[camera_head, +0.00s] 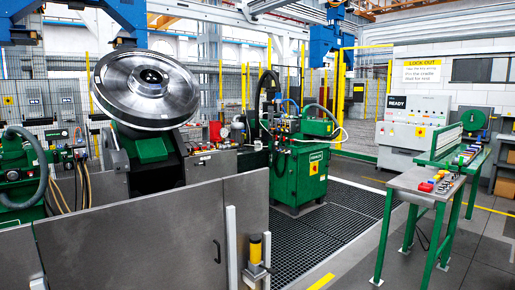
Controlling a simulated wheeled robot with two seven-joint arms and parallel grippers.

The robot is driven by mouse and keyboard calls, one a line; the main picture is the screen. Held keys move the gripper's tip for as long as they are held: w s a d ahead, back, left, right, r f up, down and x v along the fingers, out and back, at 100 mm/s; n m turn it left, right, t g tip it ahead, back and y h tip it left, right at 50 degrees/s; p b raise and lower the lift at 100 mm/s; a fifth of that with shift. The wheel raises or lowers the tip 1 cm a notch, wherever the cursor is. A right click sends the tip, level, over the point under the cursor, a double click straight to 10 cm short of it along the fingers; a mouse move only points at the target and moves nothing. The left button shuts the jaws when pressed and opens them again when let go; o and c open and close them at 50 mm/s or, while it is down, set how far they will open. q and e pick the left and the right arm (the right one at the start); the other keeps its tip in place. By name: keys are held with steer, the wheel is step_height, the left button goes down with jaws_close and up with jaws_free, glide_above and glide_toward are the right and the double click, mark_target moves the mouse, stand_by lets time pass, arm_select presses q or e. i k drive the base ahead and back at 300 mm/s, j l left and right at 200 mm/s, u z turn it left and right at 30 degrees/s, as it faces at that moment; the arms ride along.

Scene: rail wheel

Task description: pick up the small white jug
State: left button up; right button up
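I cannot make out a small white jug in the head view. A small pale rounded shape (237,123) shows behind the machinery near the middle, but it is too small to tell what it is. Neither of my grippers is in view.
A large steel rail wheel (146,88) sits tilted on a green stand behind a grey panel (135,240) with a handle. A green machine (300,170) stands on dark floor grating (310,230). At right is a grey-topped bench (408,183) with coloured buttons. Floor between them is clear.

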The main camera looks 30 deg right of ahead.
mark_target(259, 145)
steer(key=i+l+z, duration=0.4)
steer(key=i, duration=0.2)
steer(key=i+l+z, duration=0.2)
steer(key=i+z, duration=0.25)
steer(key=i, duration=0.2)
steer(key=i+z, duration=0.4)
steer(key=i, duration=0.25)
steer(key=i+l+z, duration=0.1)
steer(key=i+z, duration=0.35)
steer(key=i, duration=0.5)
steer(key=i+j+z, duration=0.2)
steer(key=i+z, duration=0.25)
steer(key=i, duration=0.45)
steer(key=i+j+u, duration=0.1)
steer(key=i+u, duration=0.3)
steer(key=i, duration=0.2)
steer(key=i+u, duration=0.4)
steer(key=i, duration=0.15)
steer(key=i+l+u, duration=0.4)
steer(key=i, duration=0.15)
steer(key=i+j+u, duration=0.3)
steer(key=i+u, duration=0.15)
steer(key=i, duration=0.3)
steer(key=i+u, duration=0.45)
steer(key=i, duration=0.3)
steer(key=i+l+u, duration=0.2)
steer(key=i+u, duration=0.25)
steer(key=i, duration=0.3)
